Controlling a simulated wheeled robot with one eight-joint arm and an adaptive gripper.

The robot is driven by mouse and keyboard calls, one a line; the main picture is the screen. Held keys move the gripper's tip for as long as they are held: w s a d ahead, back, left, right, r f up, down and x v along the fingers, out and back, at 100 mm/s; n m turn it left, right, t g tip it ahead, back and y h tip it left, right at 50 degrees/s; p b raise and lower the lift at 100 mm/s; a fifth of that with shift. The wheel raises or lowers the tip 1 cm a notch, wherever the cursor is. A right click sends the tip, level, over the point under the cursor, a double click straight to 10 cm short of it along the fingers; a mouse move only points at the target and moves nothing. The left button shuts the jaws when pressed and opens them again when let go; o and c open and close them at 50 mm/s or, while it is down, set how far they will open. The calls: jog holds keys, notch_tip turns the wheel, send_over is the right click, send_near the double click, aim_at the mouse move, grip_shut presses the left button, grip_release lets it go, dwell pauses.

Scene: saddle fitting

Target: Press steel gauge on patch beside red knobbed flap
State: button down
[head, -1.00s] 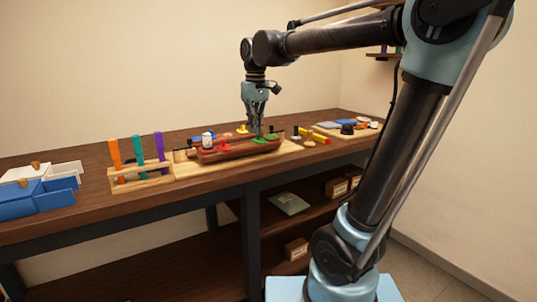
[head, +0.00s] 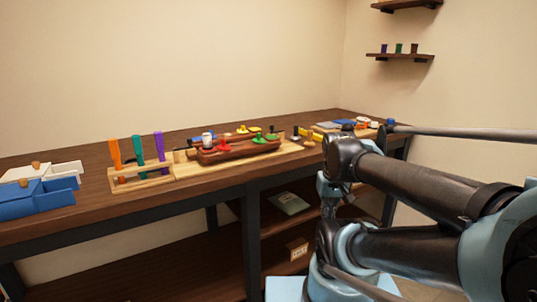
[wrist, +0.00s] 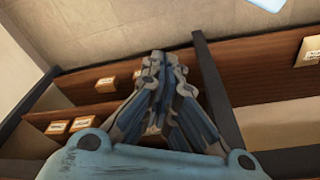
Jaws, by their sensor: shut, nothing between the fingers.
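A long brown saddle (head: 235,153) lies on a light wooden board on the bench in the head view. The red knobbed flap (head: 224,147) is on its near side. A small pale cylinder (head: 208,140) stands upright at the saddle's left end, just left of the red flap; it may be the steel gauge, but it is too small to be sure. The patch cannot be made out. My gripper (wrist: 158,58) is shut and empty in the wrist view, over the floor and lower shelves, away from the saddle. In the head view its fingers cannot be made out.
Green (head: 259,138) and yellow (head: 242,130) knobbed pieces sit on or around the saddle. A wooden rack (head: 142,179) with coloured strips and blue bins (head: 40,197) stand to the left. The bench edge and lower shelves with boxes (head: 297,250) lie near my arm.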

jog(key=shift+s+d+f+m, duration=0.2)
jog(key=shift+s+f, duration=0.1)
jog(key=shift+f, duration=0.2)
jog(key=shift+s+d+f+m, duration=0.15)
jog(key=shift+s+f, duration=0.1)
jog(key=shift+f, duration=0.2)
